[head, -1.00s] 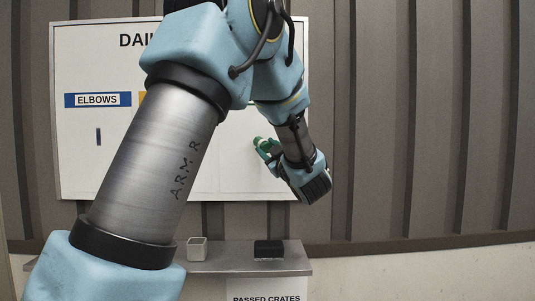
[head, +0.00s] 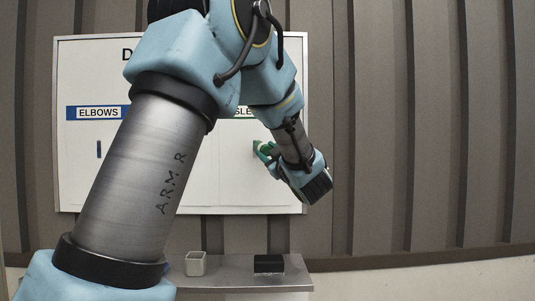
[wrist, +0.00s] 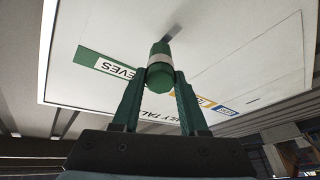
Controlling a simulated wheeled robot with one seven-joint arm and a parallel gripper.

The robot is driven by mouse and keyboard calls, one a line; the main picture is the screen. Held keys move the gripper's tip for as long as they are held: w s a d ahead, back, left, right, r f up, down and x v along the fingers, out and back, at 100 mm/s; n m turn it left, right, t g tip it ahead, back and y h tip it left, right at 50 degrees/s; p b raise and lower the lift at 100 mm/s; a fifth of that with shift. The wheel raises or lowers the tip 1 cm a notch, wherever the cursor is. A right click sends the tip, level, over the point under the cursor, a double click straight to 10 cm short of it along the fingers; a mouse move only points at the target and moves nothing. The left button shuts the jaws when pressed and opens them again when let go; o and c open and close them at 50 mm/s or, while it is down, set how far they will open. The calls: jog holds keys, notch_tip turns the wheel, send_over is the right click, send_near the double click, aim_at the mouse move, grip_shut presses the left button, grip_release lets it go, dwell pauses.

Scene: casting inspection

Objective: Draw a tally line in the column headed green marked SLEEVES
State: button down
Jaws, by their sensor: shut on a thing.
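My gripper (wrist: 162,82) is shut on a green marker (wrist: 160,64) with a pale band, its far end pointing at the white board (wrist: 240,55). A dark shadow lies on the board beyond that end; I cannot tell whether the tip touches. The green SLEEVES header (wrist: 110,66) is upside down, left of the marker in the wrist view. In the head view, the green fingers (head: 268,152) are by the board's right part, below the partly hidden SLEEVES header (head: 244,112). No line is clearly visible in that column; the arm hides much of the board.
The blue ELBOWS header (head: 98,113) has one short dark stroke (head: 99,149) under it. A metal shelf (head: 225,270) below holds a pale cup (head: 195,264) and a black block (head: 269,264). Ribbed wall (head: 420,130) lies right of the board.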

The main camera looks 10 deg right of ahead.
notch_tip(320, 180, down, 5)
jog(key=b, duration=0.4)
jog(key=shift+b, duration=0.4)
jog(key=shift+r, duration=0.1)
jog(key=shift+s+a+b, duration=0.2)
jog(key=shift+s+b, duration=0.1)
jog(key=shift+s, duration=0.65)
jog(key=shift+s+a+b, duration=0.15)
jog(key=shift+s+b, duration=0.1)
jog(key=shift+s, duration=0.75)
jog(key=shift+s+a+b, duration=0.2)
jog(key=shift+s+b, duration=0.1)
jog(key=shift+s, duration=0.65)
jog(key=shift+s, duration=0.15)
jog(key=s, duration=0.1)
jog(key=s+b, duration=0.1)
jog(key=shift+s+a, duration=0.3)
jog(key=shift+s, duration=0.05)
